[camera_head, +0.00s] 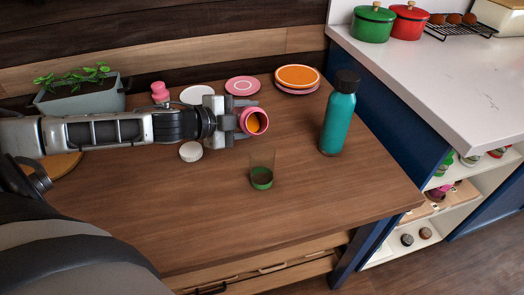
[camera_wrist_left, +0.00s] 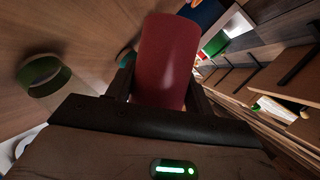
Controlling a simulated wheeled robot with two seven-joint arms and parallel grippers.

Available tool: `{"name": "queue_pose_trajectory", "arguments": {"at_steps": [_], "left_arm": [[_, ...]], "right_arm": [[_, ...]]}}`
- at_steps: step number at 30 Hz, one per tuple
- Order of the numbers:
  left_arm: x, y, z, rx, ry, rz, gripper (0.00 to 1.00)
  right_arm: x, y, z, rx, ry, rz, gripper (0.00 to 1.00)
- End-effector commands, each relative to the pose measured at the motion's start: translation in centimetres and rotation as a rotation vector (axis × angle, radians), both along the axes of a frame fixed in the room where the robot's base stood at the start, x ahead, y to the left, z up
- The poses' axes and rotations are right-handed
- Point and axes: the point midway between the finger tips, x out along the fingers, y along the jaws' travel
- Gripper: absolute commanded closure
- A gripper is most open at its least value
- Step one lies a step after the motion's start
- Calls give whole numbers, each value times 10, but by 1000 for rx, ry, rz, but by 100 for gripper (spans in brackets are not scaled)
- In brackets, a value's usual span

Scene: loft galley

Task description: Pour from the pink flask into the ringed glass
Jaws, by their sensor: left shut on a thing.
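The pink flask (camera_head: 243,119) is held by my left gripper (camera_head: 238,120) above the wooden table. It is tipped over, with its open mouth facing right and toward the head camera; orange shows inside. In the left wrist view the flask (camera_wrist_left: 166,62) is a reddish cylinder between the dark fingers. The ringed glass (camera_head: 262,163), clear with a green band near its base, stands upright on the table, just nearer the camera than the flask mouth and apart from it. The glass's green ring (camera_wrist_left: 43,76) also shows at left in the wrist view. No stream is visible. My right gripper is out of view.
A teal bottle (camera_head: 338,118) with a black cap stands right of the glass. A white round lid (camera_head: 190,152) lies left of it. Plates (camera_head: 297,77), a small pink object (camera_head: 160,92) and a planter (camera_head: 82,101) line the back. The table's front is clear.

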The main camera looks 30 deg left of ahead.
Motion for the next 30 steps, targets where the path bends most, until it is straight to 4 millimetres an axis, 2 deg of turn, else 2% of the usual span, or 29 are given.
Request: {"name": "queue_pose_trajectory", "arguments": {"at_steps": [30], "left_arm": [[1,1,11,114,-82,-1,76]], "right_arm": [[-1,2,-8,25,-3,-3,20]]}}
